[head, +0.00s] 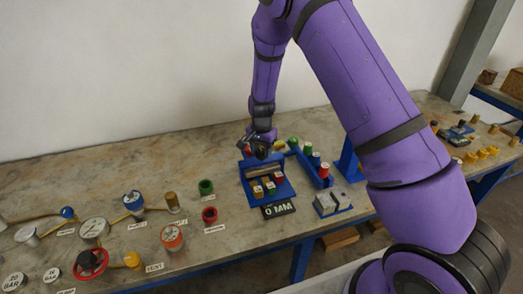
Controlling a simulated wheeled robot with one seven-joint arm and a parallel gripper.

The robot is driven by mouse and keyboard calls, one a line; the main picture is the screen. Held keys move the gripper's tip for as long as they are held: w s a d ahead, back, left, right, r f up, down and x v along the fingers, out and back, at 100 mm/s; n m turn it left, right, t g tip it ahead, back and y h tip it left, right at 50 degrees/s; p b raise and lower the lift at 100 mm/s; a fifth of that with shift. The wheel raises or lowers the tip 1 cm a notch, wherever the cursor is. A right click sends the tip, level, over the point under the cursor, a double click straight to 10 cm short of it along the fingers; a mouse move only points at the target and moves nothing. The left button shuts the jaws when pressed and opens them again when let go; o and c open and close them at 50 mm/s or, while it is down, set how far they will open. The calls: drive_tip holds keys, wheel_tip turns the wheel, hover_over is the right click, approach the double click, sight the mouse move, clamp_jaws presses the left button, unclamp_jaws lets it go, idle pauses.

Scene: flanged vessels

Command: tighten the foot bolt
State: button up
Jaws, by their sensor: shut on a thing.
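My gripper (260,151) is low over the back edge of a blue tray (283,189) on the bench. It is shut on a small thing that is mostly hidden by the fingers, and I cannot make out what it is. The tray holds a pale bar and several small red- and yellow-topped pieces (257,191). I cannot pick out the foot bolt for sure at this size.
A black "0 MAJ"-like display (278,209) lies in front of the tray. A blue rack (312,168) with coloured caps and a grey block (332,203) stand to the right. Red and green cups (206,187), gauges (94,229) and valves stand left. Bare bench lies behind them.

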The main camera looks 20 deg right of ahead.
sight(261, 151)
drive_tip(key=o, duration=0.9)
wheel_tip(261, 151, up, 11)
drive_tip(key=shift+f, duration=0.1)
idle(0.4)
